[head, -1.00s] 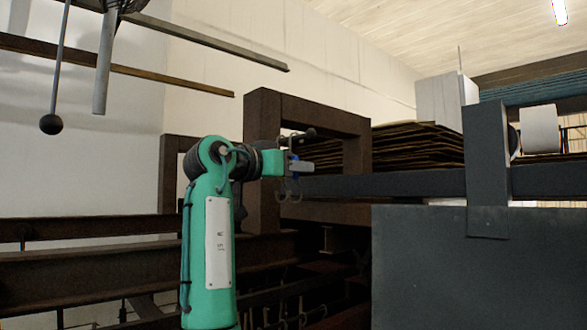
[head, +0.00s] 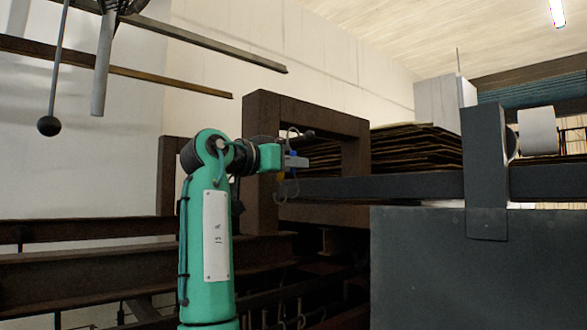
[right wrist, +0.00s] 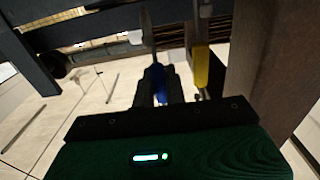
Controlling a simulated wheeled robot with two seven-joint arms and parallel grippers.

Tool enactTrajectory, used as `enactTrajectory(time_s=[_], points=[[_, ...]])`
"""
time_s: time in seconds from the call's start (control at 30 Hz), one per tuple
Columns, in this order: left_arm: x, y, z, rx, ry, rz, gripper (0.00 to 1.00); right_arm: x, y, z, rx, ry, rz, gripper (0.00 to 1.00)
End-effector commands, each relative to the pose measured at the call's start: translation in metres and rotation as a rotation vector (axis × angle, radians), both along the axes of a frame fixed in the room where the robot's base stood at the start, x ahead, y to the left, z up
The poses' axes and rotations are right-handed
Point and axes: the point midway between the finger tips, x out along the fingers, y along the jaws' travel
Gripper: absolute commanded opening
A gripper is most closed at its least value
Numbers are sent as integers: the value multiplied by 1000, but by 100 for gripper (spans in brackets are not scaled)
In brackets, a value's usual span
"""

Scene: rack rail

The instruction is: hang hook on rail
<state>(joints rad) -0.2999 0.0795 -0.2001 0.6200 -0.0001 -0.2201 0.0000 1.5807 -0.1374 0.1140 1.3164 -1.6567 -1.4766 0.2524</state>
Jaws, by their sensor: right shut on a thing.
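My right gripper (head: 297,162), on the teal arm, is shut on a thin metal hook with a blue part (head: 294,155). The hook's wire top curves above the jaws near a dark rail with a ball end (head: 308,134); I cannot tell whether they touch. In the right wrist view the blue part (right wrist: 156,85) sits between the fingers, with a thin grey shank beyond it. A yellow piece (right wrist: 201,66) stands just right of it; in the head view a trace of yellow shows below the jaws. My left gripper is not in view.
A brown steel frame (head: 262,125) stands right behind the gripper. A dark horizontal beam (head: 400,186) runs right from it to a dark post (head: 484,140). Stacked brown sheets (head: 410,148) lie behind the beam. A large grey panel (head: 470,270) fills the lower right.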

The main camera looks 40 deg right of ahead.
Motion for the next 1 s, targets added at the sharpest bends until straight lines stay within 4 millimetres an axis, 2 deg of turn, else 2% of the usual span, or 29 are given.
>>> enactTrajectory(time_s=[0.6,1.0], points=[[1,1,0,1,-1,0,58,-1,10,14,-1,0,0,0],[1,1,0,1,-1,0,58,-1,15,14,-1,0,1,0]])
